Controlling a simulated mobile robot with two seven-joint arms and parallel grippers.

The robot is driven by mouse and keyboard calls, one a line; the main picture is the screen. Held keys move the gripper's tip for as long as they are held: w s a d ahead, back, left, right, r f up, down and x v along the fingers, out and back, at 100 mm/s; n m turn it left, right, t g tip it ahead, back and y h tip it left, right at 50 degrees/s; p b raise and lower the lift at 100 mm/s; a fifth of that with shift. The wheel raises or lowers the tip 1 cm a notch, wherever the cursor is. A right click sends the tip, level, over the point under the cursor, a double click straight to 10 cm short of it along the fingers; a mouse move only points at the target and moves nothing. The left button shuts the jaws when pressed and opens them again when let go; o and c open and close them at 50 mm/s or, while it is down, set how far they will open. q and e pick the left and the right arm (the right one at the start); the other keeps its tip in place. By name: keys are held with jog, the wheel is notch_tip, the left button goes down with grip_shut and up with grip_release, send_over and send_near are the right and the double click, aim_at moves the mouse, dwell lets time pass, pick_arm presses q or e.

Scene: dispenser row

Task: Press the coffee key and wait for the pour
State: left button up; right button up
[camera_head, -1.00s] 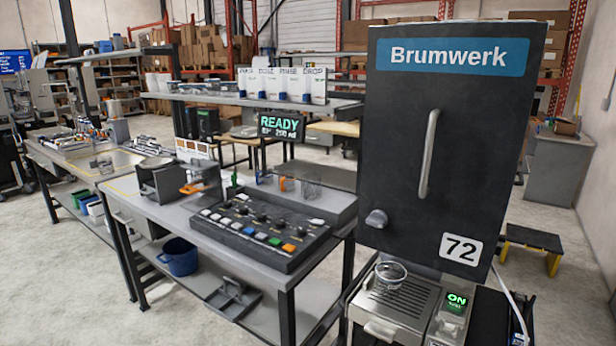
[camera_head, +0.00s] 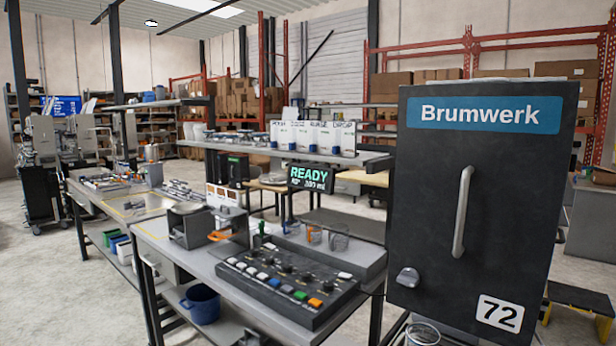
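A large dark coffee machine labelled Brumwerk (camera_head: 478,200) stands at the right, with a long vertical handle, a knob and a 72 plate on its front. A clear glass (camera_head: 422,334) shows at the bottom edge, in front of the machine; its lower part is cut off. A black key panel (camera_head: 285,284) on the bench carries rows of knobs and coloured keys; their markings are too small to read. A display (camera_head: 310,178) above the bench reads READY in green, with a smaller line under it. Neither of my grippers is in view.
A grey workbench (camera_head: 180,262) runs left from the machine. A metal box (camera_head: 194,227), small clear cups (camera_head: 338,237) and a shelf of white dispensers (camera_head: 310,137) are there. A blue bucket (camera_head: 201,304) sits on the lower shelf. Open floor lies at left.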

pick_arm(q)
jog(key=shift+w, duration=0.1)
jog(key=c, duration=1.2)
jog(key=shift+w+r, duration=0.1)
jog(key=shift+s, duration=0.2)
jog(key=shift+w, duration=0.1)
